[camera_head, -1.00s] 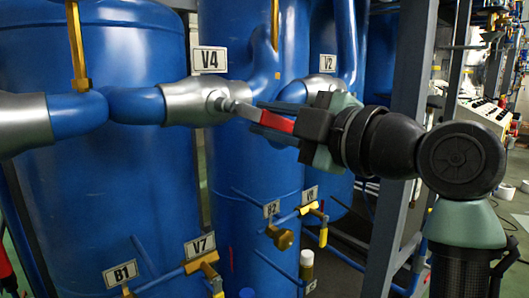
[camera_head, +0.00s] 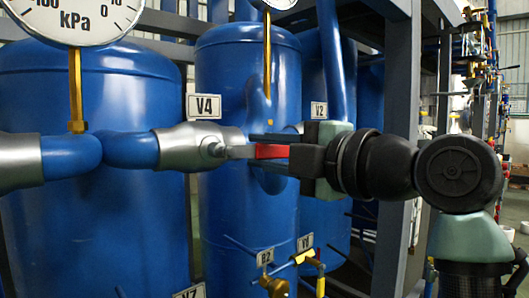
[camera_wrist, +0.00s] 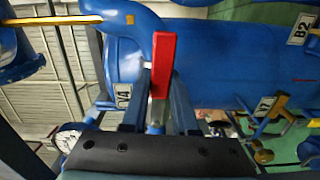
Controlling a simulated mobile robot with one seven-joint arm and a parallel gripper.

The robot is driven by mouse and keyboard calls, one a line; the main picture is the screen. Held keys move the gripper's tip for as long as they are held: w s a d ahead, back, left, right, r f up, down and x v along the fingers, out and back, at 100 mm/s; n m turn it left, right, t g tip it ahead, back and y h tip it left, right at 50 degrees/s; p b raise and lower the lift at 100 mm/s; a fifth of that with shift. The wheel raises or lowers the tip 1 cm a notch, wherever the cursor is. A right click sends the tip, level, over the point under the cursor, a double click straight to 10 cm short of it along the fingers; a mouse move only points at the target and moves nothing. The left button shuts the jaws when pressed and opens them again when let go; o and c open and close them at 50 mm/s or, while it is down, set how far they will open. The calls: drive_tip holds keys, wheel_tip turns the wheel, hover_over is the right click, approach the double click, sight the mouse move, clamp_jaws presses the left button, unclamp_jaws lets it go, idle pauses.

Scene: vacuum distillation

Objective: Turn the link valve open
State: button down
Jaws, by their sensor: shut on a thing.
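The valve labelled V4 (camera_head: 196,147) is a silver body in the blue pipe between two blue tanks. Its lever has a metal stem and a red handle (camera_head: 270,151), which points right and lies about level in the head view. My gripper (camera_head: 262,151) comes in from the right and is shut on the red handle, with one finger above and one below it. In the wrist view the red handle (camera_wrist: 162,65) stands upright between the two fingers of my gripper (camera_wrist: 160,85). The fingers and palm hide part of the handle.
A kPa gauge (camera_head: 85,18) stands on a brass stem at upper left. Blue tanks (camera_head: 95,225) fill the left and middle. A grey frame post (camera_head: 405,130) rises behind my arm. Smaller yellow-handled valves (camera_head: 305,256) sit below my gripper.

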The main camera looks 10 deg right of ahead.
drive_tip(key=c, duration=0.7)
unclamp_jaws()
drive_tip(key=shift+s, duration=0.1)
drive_tip(key=b+v, duration=0.1)
drive_tip(key=v, duration=1.2)
drive_tip(key=shift+b, duration=0.3)
